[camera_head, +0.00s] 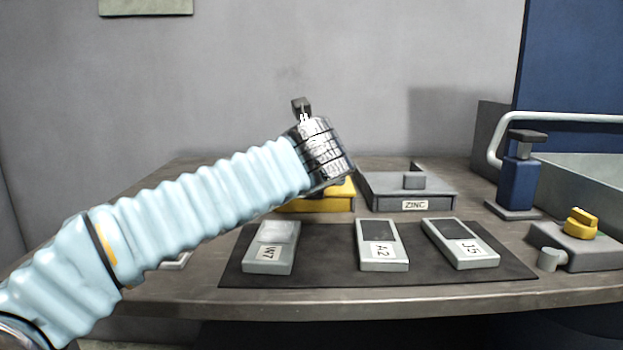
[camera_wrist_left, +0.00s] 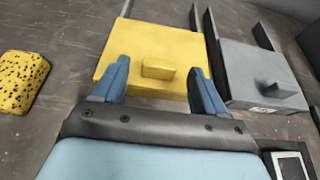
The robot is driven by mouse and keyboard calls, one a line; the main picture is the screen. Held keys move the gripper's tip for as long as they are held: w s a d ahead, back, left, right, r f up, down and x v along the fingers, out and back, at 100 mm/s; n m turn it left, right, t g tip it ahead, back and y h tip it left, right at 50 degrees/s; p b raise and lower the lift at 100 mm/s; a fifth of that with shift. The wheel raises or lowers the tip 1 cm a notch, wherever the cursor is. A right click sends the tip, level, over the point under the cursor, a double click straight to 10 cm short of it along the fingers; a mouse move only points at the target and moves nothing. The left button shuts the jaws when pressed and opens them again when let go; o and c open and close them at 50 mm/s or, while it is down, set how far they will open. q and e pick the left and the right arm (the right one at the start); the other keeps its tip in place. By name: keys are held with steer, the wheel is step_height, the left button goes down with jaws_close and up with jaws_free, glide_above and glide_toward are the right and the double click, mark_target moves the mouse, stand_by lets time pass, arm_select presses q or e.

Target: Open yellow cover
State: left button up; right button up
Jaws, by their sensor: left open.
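The yellow cover (camera_wrist_left: 183,45) is a flat lid with a small raised yellow handle block (camera_wrist_left: 157,69) near its front edge. It appears down on its base, with rails running back behind it. In the head view only part of the yellow cover (camera_head: 318,204) shows, behind my left arm. My left gripper (camera_wrist_left: 159,65) is open, its two blue fingers on either side of the handle block, with gaps showing on both sides. Whether the fingers are level with the handle or above it I cannot tell. In the head view my wrist hides the fingers. My right gripper is not in view.
A grey box marked ZINC (camera_head: 410,190) stands close right of the yellow cover. A speckled yellow block (camera_wrist_left: 22,80) lies left. Several labelled pieces lie on a dark mat (camera_head: 320,276) in front. A blue press (camera_head: 518,180) and a yellow-knobbed device (camera_head: 582,222) stand at right.

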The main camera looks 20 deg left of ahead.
arm_select(q)
steer(key=x, duration=0.4)
steer(key=shift+f, duration=0.1)
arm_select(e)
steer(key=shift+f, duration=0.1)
